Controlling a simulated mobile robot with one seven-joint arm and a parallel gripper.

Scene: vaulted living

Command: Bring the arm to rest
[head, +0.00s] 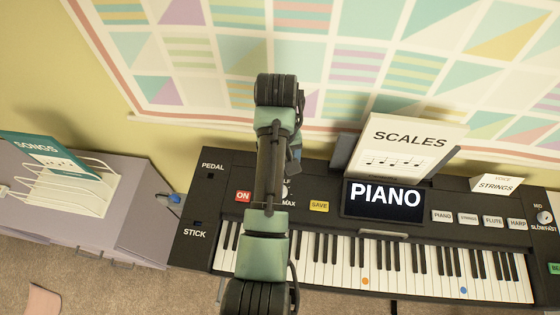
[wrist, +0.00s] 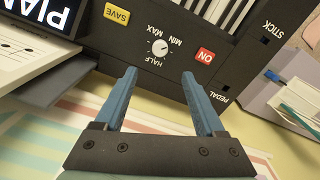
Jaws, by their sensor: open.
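My arm rises through the middle of the head view, over the left part of a black keyboard (head: 208,217). In the head view my gripper is mostly hidden behind the arm. In the wrist view my gripper (wrist: 161,100) shows two blue fingers, spread apart with nothing between them. Past the fingertips are the keyboard's volume knob (wrist: 159,47), the red ON button (wrist: 205,57) and the yellow SAVE button (wrist: 117,14). The fingers appear apart from the panel, though the exact gap is hard to judge.
A SCALES book (head: 405,145) stands behind the PIANO screen (head: 385,199). A STRINGS card (head: 496,184) stands at the right. A grey cabinet (head: 130,215) at left bears a white rack (head: 75,190) and a SONGS book (head: 45,150). A patterned wall hanging (head: 350,60) is close behind.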

